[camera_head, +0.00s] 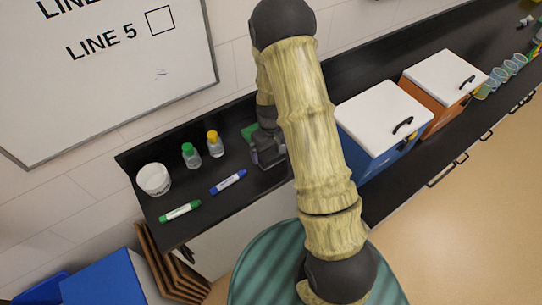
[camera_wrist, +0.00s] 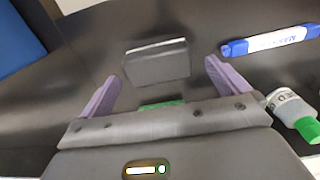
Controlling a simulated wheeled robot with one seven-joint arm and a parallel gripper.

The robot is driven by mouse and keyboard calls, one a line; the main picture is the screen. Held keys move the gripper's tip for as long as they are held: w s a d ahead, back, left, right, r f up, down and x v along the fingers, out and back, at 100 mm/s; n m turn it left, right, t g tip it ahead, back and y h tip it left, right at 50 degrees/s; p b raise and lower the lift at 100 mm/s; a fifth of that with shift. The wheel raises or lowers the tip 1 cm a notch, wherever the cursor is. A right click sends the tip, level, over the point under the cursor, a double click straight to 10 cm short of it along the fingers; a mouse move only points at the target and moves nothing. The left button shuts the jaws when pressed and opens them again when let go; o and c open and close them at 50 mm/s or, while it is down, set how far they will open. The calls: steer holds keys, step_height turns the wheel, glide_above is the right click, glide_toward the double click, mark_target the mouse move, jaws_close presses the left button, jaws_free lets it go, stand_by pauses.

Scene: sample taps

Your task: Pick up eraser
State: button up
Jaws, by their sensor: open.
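A dark grey block with a pale upper edge, which looks like the eraser (camera_wrist: 155,64), lies on the black counter in the wrist view. My gripper (camera_wrist: 161,74) is open, with its two purple fingers on either side of the block and a gap to each. The block is a little beyond the middle of the fingers. In the head view my gripper (camera_head: 268,150) is low over the counter, and my arm and gripper hide the eraser there. A green item (camera_wrist: 161,104) shows partly behind the gripper's front edge; it also shows in the head view (camera_head: 248,132).
A blue marker (camera_head: 229,182), a green marker (camera_head: 180,211), a green-capped bottle (camera_head: 191,156), a yellow-capped bottle (camera_head: 215,144) and a white tub (camera_head: 154,180) stand or lie left of my gripper. A blue bin (camera_head: 361,145) with a white lid is right of my arm.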

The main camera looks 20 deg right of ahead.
mark_target(271, 154)
steer(key=shift+w+d+f+p, duration=0.15)
steer(key=shift+f+p, duration=0.45)
steer(key=shift+f, duration=1.25)
steer(key=c, duration=0.9)
step_height(271, 154, up, 10)
steer(key=b, duration=0.2)
steer(key=shift+b, duration=0.4)
